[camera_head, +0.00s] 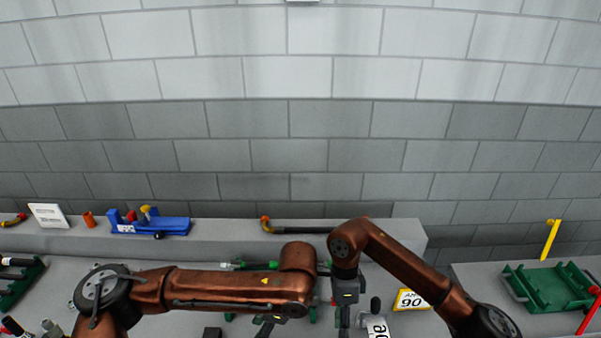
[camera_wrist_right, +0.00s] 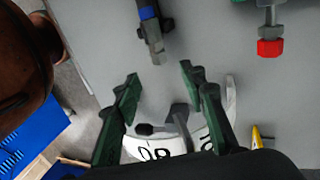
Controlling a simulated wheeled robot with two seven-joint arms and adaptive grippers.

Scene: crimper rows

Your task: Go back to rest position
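My two copper arms reach in over the grey table from the lower left and lower right of the head view, and their wrists come close together near the middle. My left gripper (camera_head: 270,325) points down at the bottom edge, mostly cut off, so its fingers cannot be judged. My right gripper (camera_head: 344,315) hangs just right of it. In the right wrist view, the right gripper (camera_wrist_right: 159,73) has its dark green fingers spread apart with nothing held between them. A dark grey fitting with a blue band (camera_wrist_right: 149,22) lies beyond the fingertips.
A yellow-edged sign (camera_head: 411,299) stands right of my right gripper. A green tray (camera_head: 550,287) is at the right. A blue holder (camera_head: 150,225), a white card (camera_head: 48,215) and a dark rod (camera_head: 310,230) sit on the back ledge. A red-tipped tool (camera_wrist_right: 269,46) shows in the wrist view.

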